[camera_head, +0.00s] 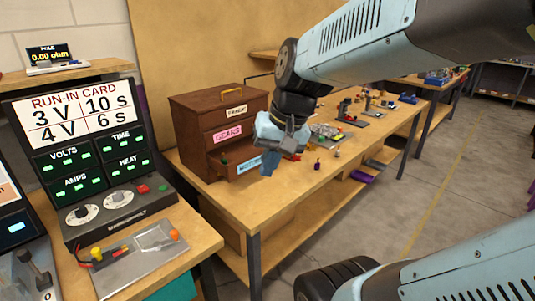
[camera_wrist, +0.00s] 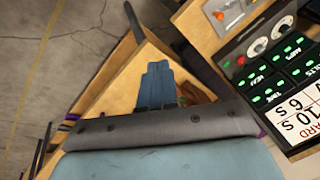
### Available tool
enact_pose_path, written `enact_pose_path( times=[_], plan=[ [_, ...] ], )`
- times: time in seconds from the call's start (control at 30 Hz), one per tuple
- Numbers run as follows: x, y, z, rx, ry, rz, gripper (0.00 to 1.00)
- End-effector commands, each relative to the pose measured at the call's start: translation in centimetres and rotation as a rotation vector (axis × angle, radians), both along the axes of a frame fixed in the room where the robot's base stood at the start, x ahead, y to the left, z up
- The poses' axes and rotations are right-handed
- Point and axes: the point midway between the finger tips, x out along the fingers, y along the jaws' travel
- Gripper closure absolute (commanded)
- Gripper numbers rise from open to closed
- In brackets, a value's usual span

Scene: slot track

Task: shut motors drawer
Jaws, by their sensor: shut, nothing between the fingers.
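The brown wooden drawer cabinet (camera_head: 190,125) stands on the near end of the long workbench. Its bottom drawer (camera_head: 218,172), with a blue label partly hidden by my gripper, is pulled out, and small parts show inside. The drawer above it, labelled GEARS (camera_head: 227,133), and the top drawer look shut. My gripper (camera_head: 268,166) is shut and empty, pointing down in front of the blue-labelled drawer; I cannot tell whether it touches the front. In the wrist view my shut blue fingers (camera_wrist: 158,84) are over the bench, with a brown part of the drawer (camera_wrist: 195,94) just right of them.
Small loose parts (camera_head: 317,164) and trays lie on the workbench (camera_head: 300,185) to the right of my gripper. A run-in card panel (camera_head: 75,115) with dials stands on another bench at left. The floor at right is clear.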

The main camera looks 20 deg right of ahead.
Motion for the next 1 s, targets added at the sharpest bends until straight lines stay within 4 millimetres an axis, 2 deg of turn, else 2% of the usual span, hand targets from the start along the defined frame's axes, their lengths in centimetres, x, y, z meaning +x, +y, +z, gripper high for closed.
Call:
enact_pose_path(
  times=[0.1, 0.33, 0.57, 0.77, 1.0],
  plan=[
    [1.2, 0.4, -1.8, 0.143, 0.115, -0.108, 1.00],
    [4.0, 0.8, -4.1, 0.435, 0.298, -0.322, 1.00],
    [7.7, -0.1, -5.8, 0.741, 0.431, -0.552, 1.00],
    [11.5, -2.5, -7.3, 1.015, 0.506, -0.762, 1.00],
    [15.8, -7.9, -9.9, 1.348, 0.531, -1.024, 1.00]
  ],
)
